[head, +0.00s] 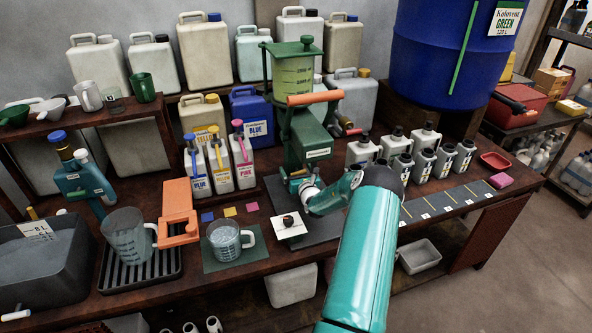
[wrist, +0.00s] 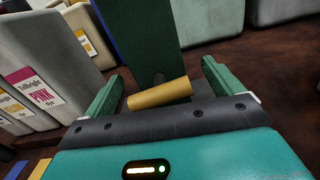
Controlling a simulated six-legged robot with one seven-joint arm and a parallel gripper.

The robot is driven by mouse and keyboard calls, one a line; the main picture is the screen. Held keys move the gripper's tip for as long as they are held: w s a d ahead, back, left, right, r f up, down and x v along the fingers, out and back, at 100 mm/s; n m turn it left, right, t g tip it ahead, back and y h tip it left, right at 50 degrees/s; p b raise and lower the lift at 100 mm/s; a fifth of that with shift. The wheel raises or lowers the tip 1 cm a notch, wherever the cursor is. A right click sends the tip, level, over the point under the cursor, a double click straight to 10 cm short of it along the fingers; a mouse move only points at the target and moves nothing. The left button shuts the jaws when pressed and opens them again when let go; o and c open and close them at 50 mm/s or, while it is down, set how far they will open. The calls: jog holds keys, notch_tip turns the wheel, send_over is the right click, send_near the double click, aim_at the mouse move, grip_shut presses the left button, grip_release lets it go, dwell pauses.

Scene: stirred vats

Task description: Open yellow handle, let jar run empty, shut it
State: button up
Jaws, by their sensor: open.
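The jar (head: 297,80) is a see-through, graduated vessel with a green lid on top of a green stand (head: 308,135); pale yellow-green shows inside it. The yellow handle (wrist: 160,95) is a short cylinder in front of the green upright in the wrist view. My gripper (wrist: 163,84) is open, with one green finger on each side of the handle; I cannot tell whether either touches it.
An orange bar (head: 315,97) crosses the stand below the jar. A white card with a dark knob (head: 288,224) lies in front. A jug (head: 225,238) holding liquid stands on a green mat, another jug (head: 127,236) on a black rack. Small bottles (head: 424,163) stand right.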

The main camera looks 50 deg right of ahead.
jog(key=shift+w+d, duration=0.25)
jog(key=shift+w, duration=0.15)
jog(key=c, duration=1)
jog(key=shift+o, duration=0.2)
jog(key=shift+m, duration=0.7)
jog(key=shift+r, duration=0.1)
jog(key=o, duration=1)
jog(key=shift+c, duration=0.2)
